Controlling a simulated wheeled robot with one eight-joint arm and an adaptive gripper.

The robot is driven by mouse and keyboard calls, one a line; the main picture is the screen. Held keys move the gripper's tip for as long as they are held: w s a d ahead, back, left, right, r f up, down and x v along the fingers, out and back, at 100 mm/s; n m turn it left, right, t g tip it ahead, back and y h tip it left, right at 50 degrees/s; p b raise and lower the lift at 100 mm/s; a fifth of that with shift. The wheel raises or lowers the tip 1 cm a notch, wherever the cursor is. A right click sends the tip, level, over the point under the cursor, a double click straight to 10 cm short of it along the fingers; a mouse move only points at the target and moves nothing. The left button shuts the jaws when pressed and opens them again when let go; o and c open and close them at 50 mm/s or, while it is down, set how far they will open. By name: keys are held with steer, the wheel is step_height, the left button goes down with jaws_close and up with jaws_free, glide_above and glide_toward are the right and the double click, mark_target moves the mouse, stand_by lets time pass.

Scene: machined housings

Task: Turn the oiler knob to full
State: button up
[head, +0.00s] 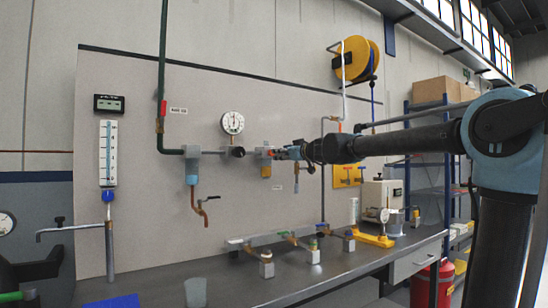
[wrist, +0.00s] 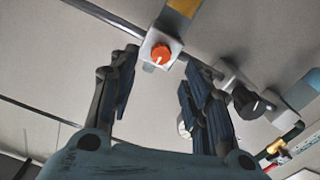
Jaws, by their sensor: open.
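The oiler (head: 266,160) is a grey block with an amber bowl on the wall panel's pipe line. Its orange-red knob (wrist: 160,53) with a white pointer mark faces the wrist camera. In the head view the knob is mostly hidden by my gripper (head: 281,153). In the wrist view my gripper (wrist: 158,68) is open, with one dark finger on each side below the knob. The knob lies in line with the gap between the fingers. I cannot tell whether either finger touches it.
A black knob (wrist: 246,100) sits close to the right finger in the wrist view. The pressure gauge (head: 232,123) and a filter with a blue bowl (head: 192,172) are left of the oiler. The bench (head: 200,268) below carries several valves.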

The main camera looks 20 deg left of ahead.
steer(key=x, duration=0.7)
jaws_close()
